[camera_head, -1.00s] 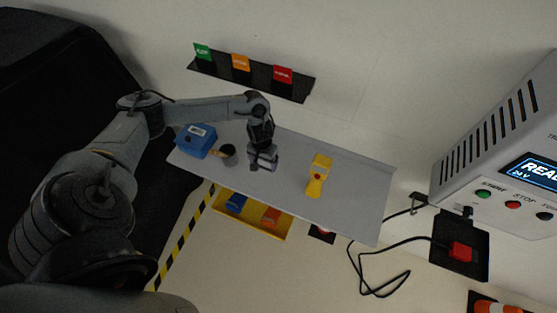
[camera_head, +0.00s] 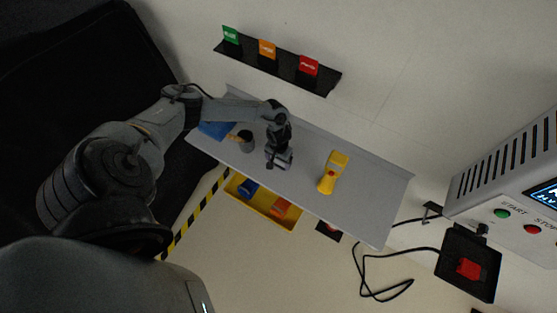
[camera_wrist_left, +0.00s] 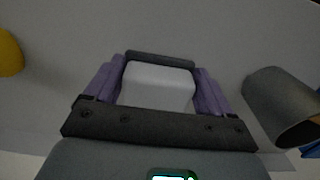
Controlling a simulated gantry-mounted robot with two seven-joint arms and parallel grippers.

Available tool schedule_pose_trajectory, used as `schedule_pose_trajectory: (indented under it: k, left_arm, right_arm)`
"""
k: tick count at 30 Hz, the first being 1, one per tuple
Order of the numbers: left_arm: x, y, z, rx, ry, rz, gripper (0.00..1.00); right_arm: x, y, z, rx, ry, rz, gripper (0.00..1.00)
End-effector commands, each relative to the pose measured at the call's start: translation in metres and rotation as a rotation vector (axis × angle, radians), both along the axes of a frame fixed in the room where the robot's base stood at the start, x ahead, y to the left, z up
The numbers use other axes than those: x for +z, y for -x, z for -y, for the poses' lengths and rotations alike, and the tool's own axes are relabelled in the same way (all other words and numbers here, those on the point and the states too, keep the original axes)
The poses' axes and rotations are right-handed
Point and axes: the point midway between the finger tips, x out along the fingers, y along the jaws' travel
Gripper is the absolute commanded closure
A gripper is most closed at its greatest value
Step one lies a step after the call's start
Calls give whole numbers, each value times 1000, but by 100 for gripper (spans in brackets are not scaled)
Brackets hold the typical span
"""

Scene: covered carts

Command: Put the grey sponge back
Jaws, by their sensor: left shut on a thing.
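My left gripper (camera_head: 279,161) is over the middle of the grey shelf top (camera_head: 375,200), between a dark grey cup and a yellow device. In the left wrist view its two purple-tinted fingers (camera_wrist_left: 160,78) are shut on a light grey block with a dark grey strip along its far edge, which looks like the grey sponge (camera_wrist_left: 158,82). The sponge is small and mostly hidden by the gripper in the head view. I cannot tell whether it touches the shelf. My right gripper is not in view.
The cup (camera_head: 246,141) and a blue box (camera_head: 216,130) stand left of the gripper; the yellow device (camera_head: 333,172) lies to the right. A yellow tray (camera_head: 264,207) with blue and orange items is below the front edge. A black rail (camera_head: 275,62) holds coloured tags behind.

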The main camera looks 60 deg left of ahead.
Motion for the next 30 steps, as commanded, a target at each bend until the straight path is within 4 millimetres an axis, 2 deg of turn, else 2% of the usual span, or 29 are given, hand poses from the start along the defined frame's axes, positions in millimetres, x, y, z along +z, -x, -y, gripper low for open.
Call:
schedule_pose_trajectory:
  k: [12,13,16,24,30]
  left_arm:
    - [-4,-1,0,1,0,1,65]
    - [-5,-1,0,1,-1,1,15]
    - [-4,-1,0,1,-1,1,0]
    - [-2,-1,0,0,0,2,0]
    - [15,-1,0,0,1,3,0]
  right_arm:
    - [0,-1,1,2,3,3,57]
    - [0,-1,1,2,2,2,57]
    - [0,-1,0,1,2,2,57]
    - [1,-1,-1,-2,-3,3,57]
    - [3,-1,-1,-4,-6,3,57]
